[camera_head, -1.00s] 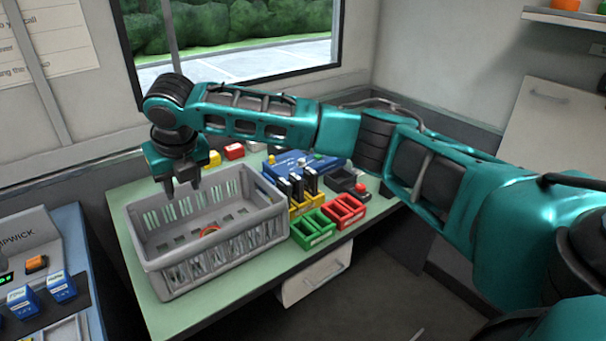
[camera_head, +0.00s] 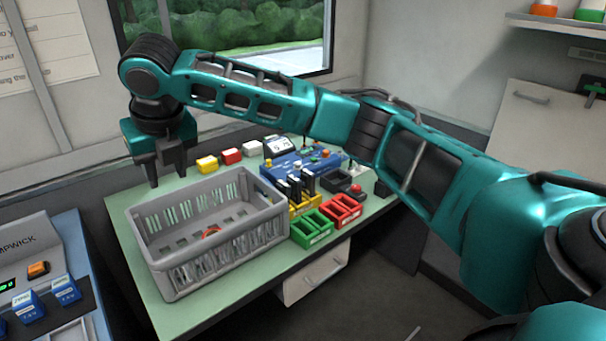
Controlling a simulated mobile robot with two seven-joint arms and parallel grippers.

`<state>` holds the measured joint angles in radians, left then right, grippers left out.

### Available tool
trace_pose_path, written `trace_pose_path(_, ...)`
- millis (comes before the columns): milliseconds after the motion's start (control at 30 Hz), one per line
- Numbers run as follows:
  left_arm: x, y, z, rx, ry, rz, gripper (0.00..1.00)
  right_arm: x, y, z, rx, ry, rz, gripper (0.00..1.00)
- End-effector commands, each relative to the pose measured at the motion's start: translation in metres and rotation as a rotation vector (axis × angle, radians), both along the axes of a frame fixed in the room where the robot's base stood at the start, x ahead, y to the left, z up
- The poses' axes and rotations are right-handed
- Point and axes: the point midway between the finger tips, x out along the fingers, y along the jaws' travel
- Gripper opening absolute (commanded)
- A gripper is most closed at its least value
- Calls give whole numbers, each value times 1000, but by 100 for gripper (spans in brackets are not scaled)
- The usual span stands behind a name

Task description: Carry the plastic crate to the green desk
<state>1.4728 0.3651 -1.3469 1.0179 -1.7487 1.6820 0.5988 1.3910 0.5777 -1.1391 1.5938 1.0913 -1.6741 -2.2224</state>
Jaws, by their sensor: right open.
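The grey plastic crate (camera_head: 222,262) stands upright on the green desk (camera_head: 180,317), near its left front part. A small orange-red ring-like item lies inside the crate. My right gripper (camera_head: 167,182) comes across from the right side of the view, with its fingers pointing down. It is open and empty, beyond the crate's far left rim. Whether the fingers touch the desk or the rim I cannot tell. My left gripper is not in view.
Red (camera_head: 341,209) and green (camera_head: 312,228) trays, a yellow holder and a blue device (camera_head: 303,163) stand right of the crate. Small yellow, red and white blocks sit behind it. A blue-edged console desk (camera_head: 75,232) is at the left.

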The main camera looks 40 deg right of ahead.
Motion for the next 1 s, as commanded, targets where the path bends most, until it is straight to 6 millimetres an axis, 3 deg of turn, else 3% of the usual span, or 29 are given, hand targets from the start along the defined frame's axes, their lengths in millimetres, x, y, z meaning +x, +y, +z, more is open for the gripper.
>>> trace_pose_path(100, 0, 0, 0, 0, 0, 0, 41, -9, 0, 23, 0, -3, 1, 41)
trace_pose_path(300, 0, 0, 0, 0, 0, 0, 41, -17, -1, 43, 0, -1, 0, 41)
trace_pose_path(1000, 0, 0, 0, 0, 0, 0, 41, -19, -1, 46, -1, 1, 0, 41)
